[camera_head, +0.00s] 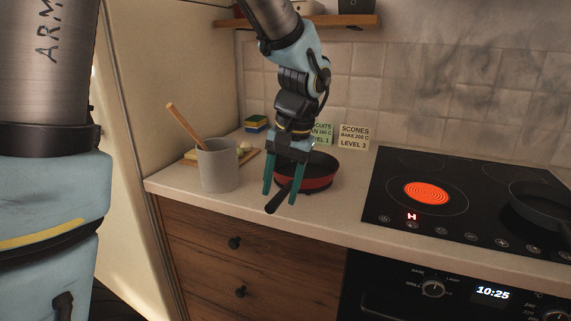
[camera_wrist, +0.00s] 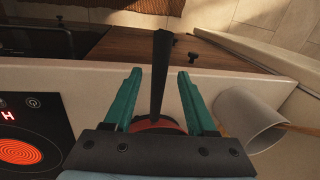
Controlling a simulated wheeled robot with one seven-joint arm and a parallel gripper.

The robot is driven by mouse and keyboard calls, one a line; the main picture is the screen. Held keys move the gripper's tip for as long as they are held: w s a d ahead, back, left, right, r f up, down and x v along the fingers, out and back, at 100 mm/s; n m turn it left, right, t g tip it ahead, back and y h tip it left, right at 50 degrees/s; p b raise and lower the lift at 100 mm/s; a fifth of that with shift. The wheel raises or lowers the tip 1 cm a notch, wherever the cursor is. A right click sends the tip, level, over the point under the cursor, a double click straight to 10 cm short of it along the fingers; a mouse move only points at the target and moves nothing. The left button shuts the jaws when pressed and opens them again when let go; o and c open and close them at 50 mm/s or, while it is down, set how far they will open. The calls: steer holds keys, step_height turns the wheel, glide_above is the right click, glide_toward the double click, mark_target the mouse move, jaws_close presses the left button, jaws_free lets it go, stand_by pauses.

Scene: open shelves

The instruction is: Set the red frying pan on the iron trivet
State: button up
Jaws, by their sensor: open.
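The red frying pan (camera_head: 318,177) sits on the counter between the grey crock and the cooktop, its black handle (camera_head: 279,199) pointing toward the counter's front edge. My gripper (camera_head: 280,201) is open over the handle, with one green finger on each side of it. In the wrist view the handle (camera_wrist: 160,75) runs between the two fingers of my gripper (camera_wrist: 160,85), with a gap on both sides. Only part of the pan's red rim (camera_wrist: 158,123) shows there. I cannot make out the iron trivet; the pan and my gripper hide part of the counter.
A grey crock (camera_head: 218,167) with a wooden spoon stands close left of my gripper. The cooktop at right has a glowing red burner (camera_head: 426,192) and a dark pan (camera_head: 541,204). Recipe cards (camera_head: 353,137) lean at the back. Free counter lies between red pan and cooktop.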

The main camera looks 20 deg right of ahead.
step_height(320, 180, up, 11)
steer(key=s+d, duration=0.1)
steer(key=d, duration=0.1)
steer(key=w+a+f+n, duration=0.1)
steer(key=a+f+n, duration=0.1)
steer(key=a+f, duration=0.3)
steer(key=w+a+f+n+h, duration=0.1)
steer(key=a+f, duration=0.5)
steer(key=a, duration=0.7)
steer(key=w+a+f+n, duration=0.1)
steer(key=a+f+n, duration=0.2)
steer(key=a+f, duration=0.3)
steer(key=a, duration=0.3)
steer(key=shift+n+h+b, duration=0.3)
steer(key=shift+h+b, duration=0.05)
steer(key=shift+h, duration=0.05)
steer(key=shift+c, duration=0.6)
